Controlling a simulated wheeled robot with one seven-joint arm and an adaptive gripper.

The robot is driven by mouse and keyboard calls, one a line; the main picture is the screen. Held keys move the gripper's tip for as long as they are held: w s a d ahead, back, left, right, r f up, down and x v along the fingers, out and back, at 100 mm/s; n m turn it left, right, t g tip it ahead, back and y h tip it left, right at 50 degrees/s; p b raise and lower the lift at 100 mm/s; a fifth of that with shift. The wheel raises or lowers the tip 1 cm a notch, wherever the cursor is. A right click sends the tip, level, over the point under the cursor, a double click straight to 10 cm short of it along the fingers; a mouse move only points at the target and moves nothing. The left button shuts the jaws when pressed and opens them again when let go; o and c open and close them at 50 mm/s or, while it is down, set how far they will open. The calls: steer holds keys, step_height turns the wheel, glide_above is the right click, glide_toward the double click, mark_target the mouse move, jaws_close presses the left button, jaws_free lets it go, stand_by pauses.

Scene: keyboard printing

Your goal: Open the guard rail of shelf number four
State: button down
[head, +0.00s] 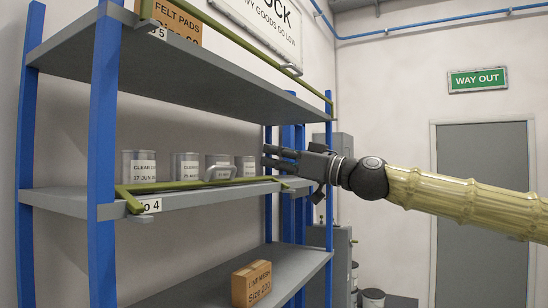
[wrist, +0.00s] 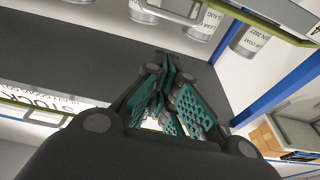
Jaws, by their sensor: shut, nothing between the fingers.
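The shelf marked number four (head: 205,199) is the middle grey shelf in the head view, its white label (head: 150,206) at the left front corner. Its green guard rail (head: 160,187) runs low along the front edge, in front of several cans, with a bent arm at the left end. A grey handle (head: 219,173) sits on the rail near its middle. My gripper (head: 266,156) is shut and empty, pointing left, above the rail's right part and apart from the handle. The wrist view shows its teal finger pads (wrist: 168,98) together.
Labelled cans (head: 139,167) stand on shelf four. Shelf five (head: 170,65) above carries a box (head: 172,20) and its own green rail (head: 245,47). A carton (head: 252,284) is on the shelf below. Blue posts (head: 103,120) bound the rack.

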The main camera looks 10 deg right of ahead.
steer(key=f+p+x, duration=0.2)
steer(key=p+x, duration=0.2)
steer(key=x, duration=0.6)
steer(key=shift+a+f, duration=0.15)
steer(key=shift+f, duration=0.3)
steer(key=shift+w, duration=0.15)
